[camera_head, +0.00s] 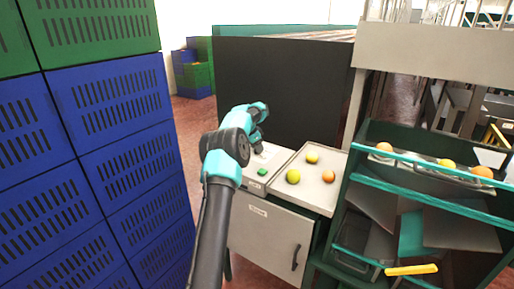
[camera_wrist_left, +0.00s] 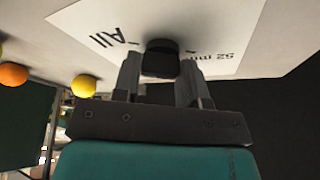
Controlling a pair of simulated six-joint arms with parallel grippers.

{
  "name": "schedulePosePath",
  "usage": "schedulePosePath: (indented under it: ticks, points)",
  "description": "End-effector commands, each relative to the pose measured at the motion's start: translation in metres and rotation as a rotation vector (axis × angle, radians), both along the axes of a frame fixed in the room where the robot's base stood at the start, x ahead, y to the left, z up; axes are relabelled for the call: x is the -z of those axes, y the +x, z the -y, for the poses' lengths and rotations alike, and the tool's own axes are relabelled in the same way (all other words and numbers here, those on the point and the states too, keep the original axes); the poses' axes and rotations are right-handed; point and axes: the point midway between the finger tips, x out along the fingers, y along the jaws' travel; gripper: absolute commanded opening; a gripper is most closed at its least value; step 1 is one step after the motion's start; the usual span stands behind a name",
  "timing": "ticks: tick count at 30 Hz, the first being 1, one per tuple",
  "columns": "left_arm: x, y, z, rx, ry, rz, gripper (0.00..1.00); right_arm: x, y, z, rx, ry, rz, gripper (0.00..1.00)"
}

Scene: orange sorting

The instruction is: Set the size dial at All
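The black size dial (camera_wrist_left: 160,58) stands on a white label plate (camera_wrist_left: 215,40) in the left wrist view, with "All" printed on the left and "52 mm" on the right. My left gripper (camera_wrist_left: 160,80) has its two fingers on either side of the dial, with the dial between them; whether both fingers touch it is hard to tell. In the head view my left gripper (camera_head: 257,138) is over the panel at the tray's left, and it hides the dial. The dial's pointer is not clear. My right gripper is not in view.
A tray (camera_head: 318,203) with several fruits, including a yellow one (camera_head: 293,176), lies right of the panel. A green button (camera_head: 262,171) sits at the panel's front. Blue crates (camera_head: 110,100) are stacked at left. A green rack (camera_head: 400,135) with oranges stands at right.

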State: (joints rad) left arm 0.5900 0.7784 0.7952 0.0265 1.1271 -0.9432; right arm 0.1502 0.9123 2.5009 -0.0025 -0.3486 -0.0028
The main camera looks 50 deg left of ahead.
Motion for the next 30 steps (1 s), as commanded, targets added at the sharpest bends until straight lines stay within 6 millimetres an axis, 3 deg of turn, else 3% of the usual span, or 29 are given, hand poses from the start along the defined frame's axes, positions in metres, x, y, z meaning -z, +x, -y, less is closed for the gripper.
schedulePosePath:
  ticks: [7,17,23,30]
  points:
    - [0.000,0.000,0.000,-0.001,0.000,0.000,0.63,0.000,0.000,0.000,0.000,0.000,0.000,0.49]
    - [-0.002,-0.001,0.000,-0.001,0.001,0.000,0.64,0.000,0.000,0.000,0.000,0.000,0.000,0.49]
    - [-0.019,-0.007,-0.002,-0.002,0.001,0.001,0.64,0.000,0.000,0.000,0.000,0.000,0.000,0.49]
    - [-0.059,-0.023,-0.007,-0.002,0.001,0.001,0.64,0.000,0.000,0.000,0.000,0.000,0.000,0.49]
